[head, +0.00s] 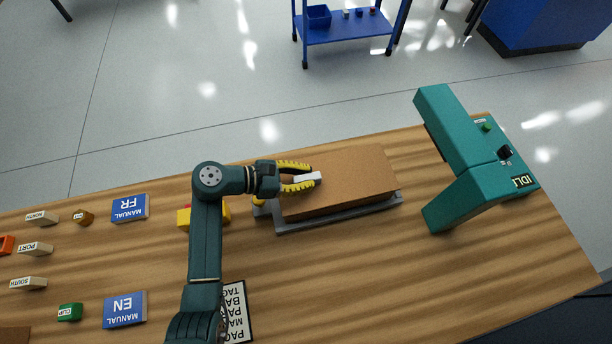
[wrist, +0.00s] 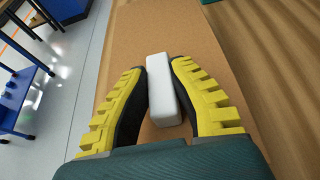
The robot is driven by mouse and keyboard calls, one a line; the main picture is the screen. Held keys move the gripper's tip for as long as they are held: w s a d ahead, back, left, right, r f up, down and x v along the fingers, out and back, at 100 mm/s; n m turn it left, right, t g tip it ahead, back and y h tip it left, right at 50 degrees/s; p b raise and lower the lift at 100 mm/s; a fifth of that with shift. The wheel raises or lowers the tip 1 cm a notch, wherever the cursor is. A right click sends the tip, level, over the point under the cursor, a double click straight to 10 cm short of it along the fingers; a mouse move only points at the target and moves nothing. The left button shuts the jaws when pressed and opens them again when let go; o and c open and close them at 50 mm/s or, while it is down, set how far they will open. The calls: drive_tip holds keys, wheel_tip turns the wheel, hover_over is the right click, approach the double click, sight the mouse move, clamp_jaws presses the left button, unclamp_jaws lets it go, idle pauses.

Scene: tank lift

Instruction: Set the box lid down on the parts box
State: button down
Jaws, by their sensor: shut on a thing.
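The box lid (head: 355,178) is a brown cardboard-coloured rectangle with a white handle (head: 308,178) near its left end. My gripper (head: 303,178) is shut on this handle; in the wrist view the white handle (wrist: 165,88) lies between the yellow-ribbed fingers, over the brown lid top (wrist: 170,30). Brown sides show below the top edge in the head view. I cannot tell lid from parts box there, nor whether there is a gap between them. A grey tray or frame (head: 340,217) lies under the brown form on the table.
A teal machine (head: 470,165) stands to the right. A yellow block (head: 222,213) with a red part is beside my arm. Blue manuals (head: 129,208), labelled blocks (head: 35,249) and a bag-tag card (head: 236,310) lie left and in front. The table's (head: 390,280) front right is clear.

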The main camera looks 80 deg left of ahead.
drive_tip(key=shift+f, duration=0.85)
drive_tip(key=c, duration=1)
unclamp_jaws()
drive_tip(key=shift+s, duration=0.1)
drive_tip(key=v, duration=1.2)
drive_tip(key=shift+d, duration=0.1)
